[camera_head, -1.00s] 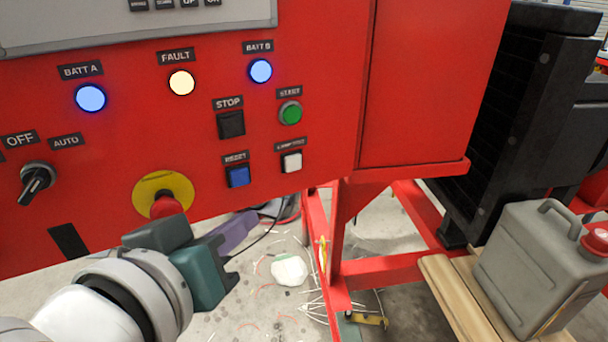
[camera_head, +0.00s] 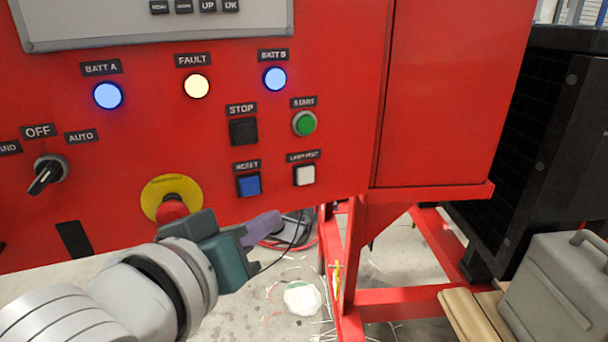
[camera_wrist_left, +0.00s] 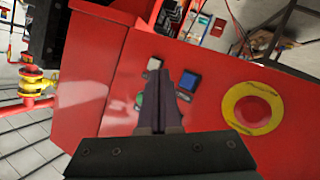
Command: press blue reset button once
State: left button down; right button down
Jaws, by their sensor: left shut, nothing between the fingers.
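The blue reset button (camera_head: 249,185) is a square under the RESET label on the red panel (camera_head: 345,110). In the left wrist view the blue button (camera_wrist_left: 190,81) shows just beyond and right of the fingertips. My left gripper (camera_head: 272,221) is shut and empty. In the head view its purple fingertips are below and slightly right of the button, apart from it in the picture. In the left wrist view the shut fingers (camera_wrist_left: 159,76) partly hide the green start button (camera_wrist_left: 139,99). My right gripper is in neither view.
Close by are the black stop button (camera_head: 243,130), the white lamp test button (camera_head: 304,175), the green start button (camera_head: 304,123) and the red emergency stop (camera_head: 172,207) on its yellow disc, just above my left wrist. A grey canister (camera_head: 560,290) stands at right.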

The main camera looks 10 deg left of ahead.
aim_at(250, 186)
pick_arm(q)
jog(key=shift+w+a+b, duration=0.2)
jog(key=shift+w+a, duration=0.55)
jog(key=shift+w, duration=0.35)
jog(key=shift+w+a+b, duration=0.15)
jog(key=shift+w+a, duration=0.6)
jog(key=shift+w, duration=0.35)
dwell(0.4)
jog(key=shift+w+a, duration=0.25)
jog(key=shift+w, duration=0.05)
jog(key=shift+w+a, duration=0.25)
jog(key=shift+w, duration=0.1)
dwell(0.8)
jog(key=shift+s+d, duration=0.1)
jog(key=shift+s+d+r+p, duration=0.1)
jog(key=shift+s+d+p, duration=0.1)
jog(key=shift+s+p, duration=0.2)
jog(key=shift+s+d, duration=0.2)
